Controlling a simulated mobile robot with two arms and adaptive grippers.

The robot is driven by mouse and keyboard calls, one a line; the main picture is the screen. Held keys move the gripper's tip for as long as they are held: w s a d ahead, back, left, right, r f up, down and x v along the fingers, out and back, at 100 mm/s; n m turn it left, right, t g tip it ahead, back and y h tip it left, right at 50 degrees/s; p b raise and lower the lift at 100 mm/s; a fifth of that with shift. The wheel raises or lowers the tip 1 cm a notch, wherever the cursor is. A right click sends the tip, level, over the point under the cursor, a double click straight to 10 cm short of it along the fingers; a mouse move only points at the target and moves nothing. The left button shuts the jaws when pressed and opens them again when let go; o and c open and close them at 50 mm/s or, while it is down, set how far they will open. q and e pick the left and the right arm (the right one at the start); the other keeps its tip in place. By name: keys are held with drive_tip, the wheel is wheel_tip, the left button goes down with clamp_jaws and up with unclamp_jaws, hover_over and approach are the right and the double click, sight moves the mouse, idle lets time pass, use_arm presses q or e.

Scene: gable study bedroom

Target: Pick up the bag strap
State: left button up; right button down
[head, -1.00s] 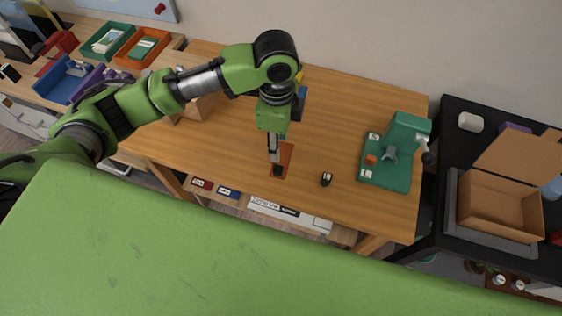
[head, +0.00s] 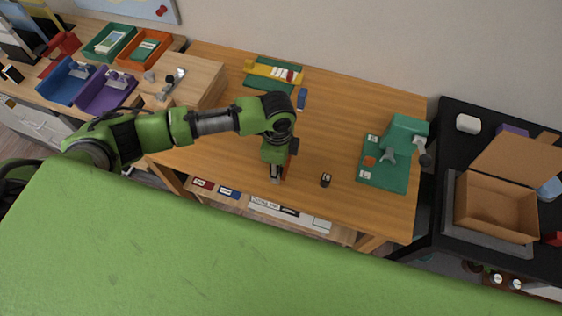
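A flat orange-brown strip, which looks like the bag strap (head: 287,166), lies near the front edge of the wooden desk (head: 335,110). Most of it is hidden under my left arm. My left gripper (head: 276,178) points down over the strip's front end, close to the desk edge. Its fingers look narrow and close together, but I cannot tell whether they are open, shut or touching the strip. My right gripper is not in view.
A small dark object (head: 326,180) sits just right of the gripper. A green stand on a green base (head: 398,178) is farther right. A wooden box (head: 205,75), a blue block (head: 302,98) and a green mat (head: 262,66) are behind. An open carton (head: 495,205) stands at right.

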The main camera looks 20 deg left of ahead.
use_arm(q)
drive_tip(key=shift+f, duration=0.25)
clamp_jaws()
drive_tip(key=shift+r, duration=0.15)
